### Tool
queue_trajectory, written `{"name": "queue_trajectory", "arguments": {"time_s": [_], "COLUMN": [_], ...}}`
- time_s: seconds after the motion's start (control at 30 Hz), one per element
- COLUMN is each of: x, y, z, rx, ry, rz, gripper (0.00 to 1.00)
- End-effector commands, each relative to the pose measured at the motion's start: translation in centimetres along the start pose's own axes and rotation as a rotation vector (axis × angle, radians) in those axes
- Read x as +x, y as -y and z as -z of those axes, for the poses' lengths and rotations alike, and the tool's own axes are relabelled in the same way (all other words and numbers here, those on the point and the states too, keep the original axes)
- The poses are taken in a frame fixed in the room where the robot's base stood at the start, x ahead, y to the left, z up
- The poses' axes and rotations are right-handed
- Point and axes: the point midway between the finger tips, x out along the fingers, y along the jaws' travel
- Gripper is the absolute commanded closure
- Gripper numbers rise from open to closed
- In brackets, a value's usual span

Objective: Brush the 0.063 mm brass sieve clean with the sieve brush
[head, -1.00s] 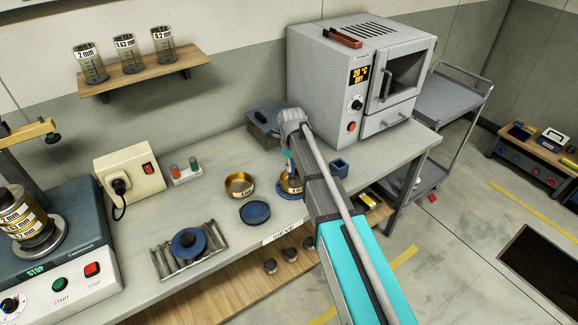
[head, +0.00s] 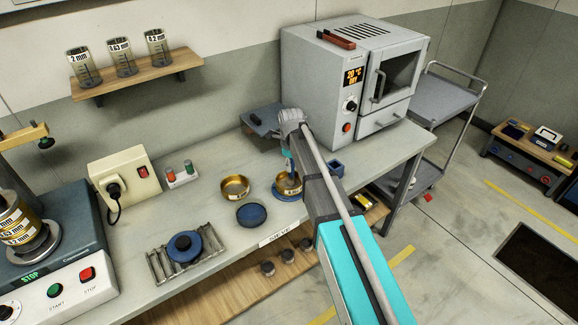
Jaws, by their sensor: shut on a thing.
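A brass sieve (head: 282,187) with a white label sits on a blue round base at the middle right of the bench, partly hidden by my arm. The label is too small to read. My gripper (head: 288,160) is over this sieve, pointing down, and mostly hidden behind my arm. It is shut on a narrow blue thing, likely the sieve brush (head: 291,167), whose lower end reaches down into the sieve. I cannot tell whether the bristles touch the mesh. A second brass sieve (head: 235,188) stands just to the left.
A blue round lid or pan (head: 252,214) lies in front of the sieves. A small blue box (head: 336,168) is right of my arm. A grey oven (head: 352,80) stands behind. A metal rack with a blue disc (head: 185,246) and a sieve shaker (head: 50,270) are at left.

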Motion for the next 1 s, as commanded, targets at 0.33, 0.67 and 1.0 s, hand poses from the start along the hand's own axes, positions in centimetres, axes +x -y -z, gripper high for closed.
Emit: {"name": "queue_trajectory", "arguments": {"time_s": [0.33,0.67,1.0], "x": [0.03,0.04,0.04], "y": [0.97,1.07,0.57], "z": [0.5,0.57,0.32], "rx": [0.0,-0.001,-0.001], "ry": [0.0,0.0,0.0], "rz": [0.0,0.001,0.0], "gripper": [1.0,1.0,1.0]}}
